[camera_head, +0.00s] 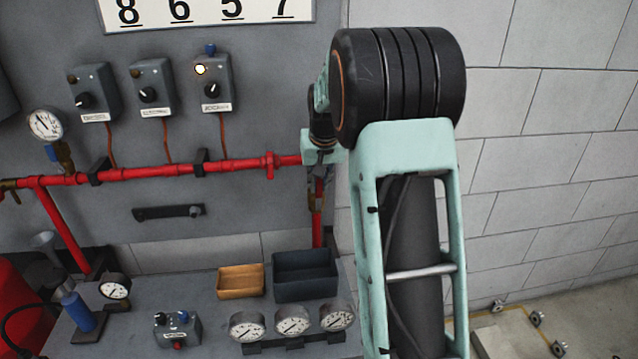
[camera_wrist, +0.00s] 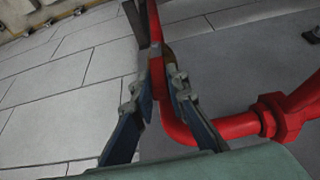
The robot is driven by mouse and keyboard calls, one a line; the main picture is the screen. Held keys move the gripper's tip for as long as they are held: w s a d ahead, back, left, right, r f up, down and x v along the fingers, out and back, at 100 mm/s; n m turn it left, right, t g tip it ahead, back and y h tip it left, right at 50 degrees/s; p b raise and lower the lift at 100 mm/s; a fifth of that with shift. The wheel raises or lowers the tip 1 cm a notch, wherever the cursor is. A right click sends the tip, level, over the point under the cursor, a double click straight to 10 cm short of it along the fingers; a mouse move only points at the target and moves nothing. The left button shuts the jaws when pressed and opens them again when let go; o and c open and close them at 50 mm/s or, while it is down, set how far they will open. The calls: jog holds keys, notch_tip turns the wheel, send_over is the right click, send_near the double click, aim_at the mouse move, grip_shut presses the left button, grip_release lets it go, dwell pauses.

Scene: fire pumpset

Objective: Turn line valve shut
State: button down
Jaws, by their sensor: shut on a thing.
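The line valve shows in the wrist view as a brass-coloured body (camera_wrist: 166,52) on the red pipe, with a dark flat lever (camera_wrist: 134,18) at the top. My gripper (camera_wrist: 159,76) has one finger on each side of the valve and is shut on it. The fingers hide part of the valve, so the exact grip point and the lever's angle are hard to tell. In the head view my gripper (camera_head: 318,188) is at the right end of the red pipe, where it turns down. My arm and gripper hide most of the valve there.
The red pipe (camera_head: 240,165) runs along the grey panel (camera_head: 250,118). Three control boxes (camera_head: 152,86) and a gauge (camera_head: 45,124) are above it. Below, the bench holds a wooden tray (camera_head: 240,293), a dark bin (camera_head: 304,291) and several gauges. A block wall (camera_head: 540,150) stands right.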

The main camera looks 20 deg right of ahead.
jog(key=shift+w+a+f+n+g+h+b, duration=0.1)
jog(key=shift+a+f+n+g+h+b, duration=0.05)
jog(key=shift+a+h, duration=0.5)
jog(key=shift+w+a+f+n+g+h+b, duration=0.15)
jog(key=shift+a+h, duration=0.35)
jog(key=shift+h, duration=0.25)
jog(key=shift+r, duration=0.1)
jog(key=c, duration=1.9)
grip_release()
jog(key=shift+r, duration=0.1)
